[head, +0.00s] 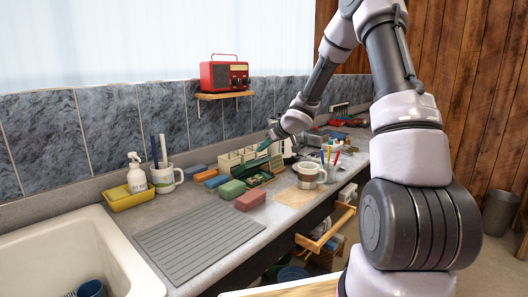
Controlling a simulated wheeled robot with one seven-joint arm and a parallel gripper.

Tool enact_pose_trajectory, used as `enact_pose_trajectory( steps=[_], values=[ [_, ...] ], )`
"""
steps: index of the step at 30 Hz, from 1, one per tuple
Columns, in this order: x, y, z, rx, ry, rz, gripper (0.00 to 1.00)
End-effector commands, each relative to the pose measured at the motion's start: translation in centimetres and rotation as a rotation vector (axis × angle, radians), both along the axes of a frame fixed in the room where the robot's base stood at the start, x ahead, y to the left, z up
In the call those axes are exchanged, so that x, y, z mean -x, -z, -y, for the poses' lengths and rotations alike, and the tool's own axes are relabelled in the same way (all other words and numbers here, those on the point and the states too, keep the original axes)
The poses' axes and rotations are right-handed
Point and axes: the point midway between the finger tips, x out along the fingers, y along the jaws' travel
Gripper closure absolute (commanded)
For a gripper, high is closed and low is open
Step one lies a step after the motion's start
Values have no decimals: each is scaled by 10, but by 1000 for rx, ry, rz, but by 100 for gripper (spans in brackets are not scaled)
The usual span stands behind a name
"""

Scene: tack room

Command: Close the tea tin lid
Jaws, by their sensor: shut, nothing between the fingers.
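My gripper (268,144) is small in the head view, above the counter beside a cream box with compartments (236,158). It is shut with nothing between its fingers. A green open container (258,179) sits just below and in front of the cream box. It may be the tea tin, but it is too small to tell it or its lid for sure. I cannot tell whether my gripper touches anything there.
Coloured blocks, including a pink one (250,200), lie in front. A grey ribbed mat (200,244) is clear. A drawer (325,231) stands open below the counter.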

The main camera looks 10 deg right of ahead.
Motion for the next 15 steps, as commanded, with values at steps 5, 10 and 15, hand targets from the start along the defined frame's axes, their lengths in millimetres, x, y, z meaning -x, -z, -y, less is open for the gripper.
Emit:
enact_pose_trajectory(
  steps=[5, 10, 15],
  values=[
    [4, 10, 3, 0, -1, 1, 100],
    [5, 11, 3, 0, -1, 2, 100],
    [5, 11, 3, -1, 0, 1, 100]
  ],
)
